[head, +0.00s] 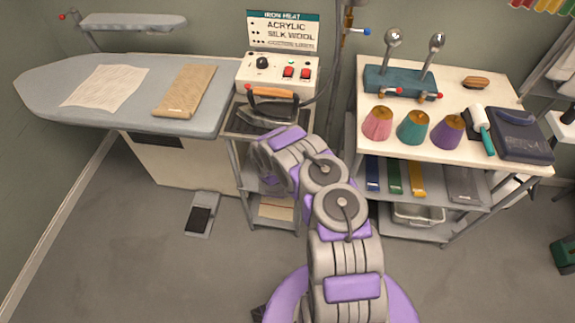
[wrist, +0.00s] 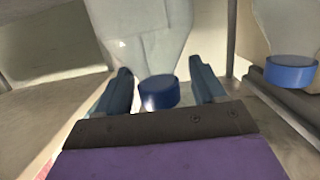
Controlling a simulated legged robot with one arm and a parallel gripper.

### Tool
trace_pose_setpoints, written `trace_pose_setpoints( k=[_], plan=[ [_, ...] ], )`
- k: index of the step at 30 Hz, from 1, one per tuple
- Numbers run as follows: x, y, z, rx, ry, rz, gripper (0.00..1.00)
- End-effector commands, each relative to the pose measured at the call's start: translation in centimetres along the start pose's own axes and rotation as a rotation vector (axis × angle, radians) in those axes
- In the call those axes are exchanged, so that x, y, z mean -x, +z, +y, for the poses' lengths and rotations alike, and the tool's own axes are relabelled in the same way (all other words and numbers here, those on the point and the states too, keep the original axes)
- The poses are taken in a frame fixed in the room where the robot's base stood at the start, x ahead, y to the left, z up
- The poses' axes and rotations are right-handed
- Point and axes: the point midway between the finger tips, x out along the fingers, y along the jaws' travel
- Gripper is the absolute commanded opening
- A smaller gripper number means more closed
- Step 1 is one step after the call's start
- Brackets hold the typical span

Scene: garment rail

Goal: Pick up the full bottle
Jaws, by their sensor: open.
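In the wrist view a pale, translucent bottle (wrist: 145,35) with a dark blue cap (wrist: 159,92) stands ahead of my gripper (wrist: 160,70). My gripper is open, with one finger on each side of the capped neck; I cannot tell whether they touch it. A second pale bottle (wrist: 290,25) with a blue cap (wrist: 291,71) is at the right, outside the fingers. I cannot tell from the picture how full either bottle is. In the head view my arm reaches into the cart under the iron, and the gripper and bottles are mostly hidden.
The cart (head: 230,155) carries a control box (head: 277,72) and an iron (head: 270,110) above my arm. An ironing board (head: 130,85) is at the left. A pedal (head: 201,215) lies on the floor.

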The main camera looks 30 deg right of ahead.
Motion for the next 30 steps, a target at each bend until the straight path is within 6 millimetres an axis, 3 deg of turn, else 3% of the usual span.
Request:
trace_pose_setpoints(
  k=[10, 30],
  plan=[
    [-0.65, -0.03, 0.05, 0.001, 0.000, -0.001, 0.67],
    [-0.64, -0.02, 0.02, 0.001, 0.000, 0.000, 0.03]
  ],
)
